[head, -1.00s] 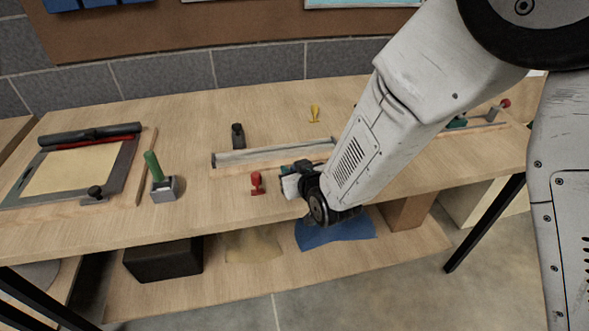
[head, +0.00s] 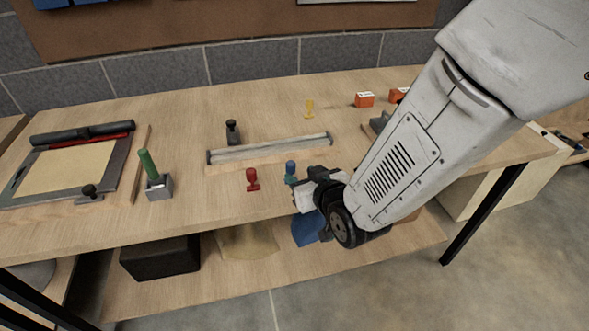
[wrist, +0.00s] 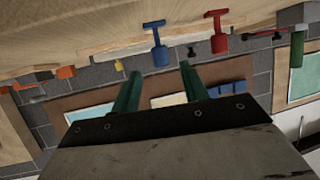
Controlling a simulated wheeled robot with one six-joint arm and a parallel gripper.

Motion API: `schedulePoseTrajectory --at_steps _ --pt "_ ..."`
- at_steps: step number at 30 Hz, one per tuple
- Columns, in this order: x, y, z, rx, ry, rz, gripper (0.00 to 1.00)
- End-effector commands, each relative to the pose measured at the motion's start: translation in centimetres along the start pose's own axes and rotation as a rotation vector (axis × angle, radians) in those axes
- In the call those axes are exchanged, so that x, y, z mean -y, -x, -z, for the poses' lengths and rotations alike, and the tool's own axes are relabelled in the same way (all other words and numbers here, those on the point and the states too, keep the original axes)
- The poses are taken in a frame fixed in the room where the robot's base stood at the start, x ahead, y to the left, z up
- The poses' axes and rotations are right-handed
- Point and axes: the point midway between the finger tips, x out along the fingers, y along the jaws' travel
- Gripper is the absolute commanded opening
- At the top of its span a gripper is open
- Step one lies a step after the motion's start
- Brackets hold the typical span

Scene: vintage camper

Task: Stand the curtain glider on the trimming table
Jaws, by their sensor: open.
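Small T-footed pieces stand on the wooden table (head: 190,215); I cannot tell for certain which is the curtain glider. A blue one (head: 291,172) stands near the front edge, upright, just left of my gripper (head: 307,178). A red one (head: 252,180) stands to its left. In the wrist view, which is upside down, the blue piece (wrist: 161,50) and the red piece (wrist: 219,38) show beyond the fingers. My gripper (wrist: 160,72) is open, with its two green fingers apart and nothing between them. The blue piece appears apart from the fingers.
A long grey bar (head: 270,148) lies behind the pieces. A yellow piece (head: 309,109), a black piece (head: 232,132) and an orange box (head: 365,99) stand farther back. A green-handled tool (head: 156,175) and a paper trimmer (head: 70,168) are at left. A lower shelf holds a black box (head: 160,258).

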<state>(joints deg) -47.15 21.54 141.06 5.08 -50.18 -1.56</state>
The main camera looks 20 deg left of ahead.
Motion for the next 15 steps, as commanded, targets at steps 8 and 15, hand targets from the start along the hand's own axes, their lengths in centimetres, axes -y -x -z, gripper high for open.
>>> schedulePoseTrajectory --at_steps 8,15 --pt "0.0 2.9 0.0 0.000 0.000 0.000 0.44" --pt "0.0 3.1 0.0 0.001 0.000 -0.001 0.44"
